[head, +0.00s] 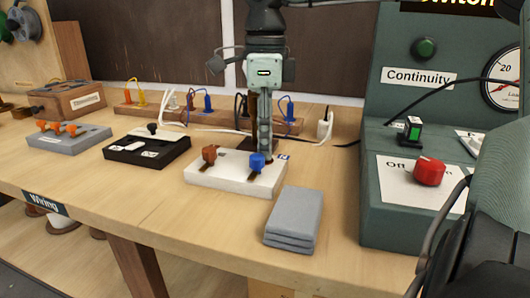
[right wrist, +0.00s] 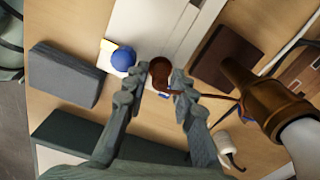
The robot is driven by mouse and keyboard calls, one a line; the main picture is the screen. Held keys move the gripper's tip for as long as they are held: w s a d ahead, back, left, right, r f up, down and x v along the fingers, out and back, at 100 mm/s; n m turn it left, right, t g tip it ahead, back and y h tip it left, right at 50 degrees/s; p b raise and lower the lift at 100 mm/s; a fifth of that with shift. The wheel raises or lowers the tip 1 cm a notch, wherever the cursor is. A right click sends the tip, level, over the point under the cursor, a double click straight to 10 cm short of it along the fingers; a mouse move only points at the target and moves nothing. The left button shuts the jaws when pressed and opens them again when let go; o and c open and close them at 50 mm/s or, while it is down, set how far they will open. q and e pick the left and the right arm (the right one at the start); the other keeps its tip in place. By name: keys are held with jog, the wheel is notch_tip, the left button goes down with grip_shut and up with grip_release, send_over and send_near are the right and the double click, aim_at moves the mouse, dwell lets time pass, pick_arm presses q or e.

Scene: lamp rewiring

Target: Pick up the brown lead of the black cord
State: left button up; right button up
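My right gripper (head: 265,157) points straight down behind the white terminal block (head: 225,178), which carries a brown lever (head: 209,154) and a blue lever (head: 257,162). In the right wrist view its two fingers (right wrist: 158,88) are apart, with a gap between the tips. A thin reddish-brown lead (right wrist: 212,96) runs from near the right fingertip toward a brass fitting (right wrist: 262,97). I cannot tell whether the lead lies between the fingers. A black cord (head: 346,145) lies on the bench to the right; its link to the lead is hidden. My left gripper is not in view.
A folded grey cloth (head: 294,218) lies in front of the block. The green continuity tester (head: 385,215) stands at right. A wooden strip with coloured leads (head: 130,108) runs behind. A black block (head: 147,152) and a grey block (head: 68,138) sit at left.

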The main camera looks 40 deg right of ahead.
jog(key=shift+c, duration=0.6)
grip_shut()
jog(key=shift+r, duration=0.15)
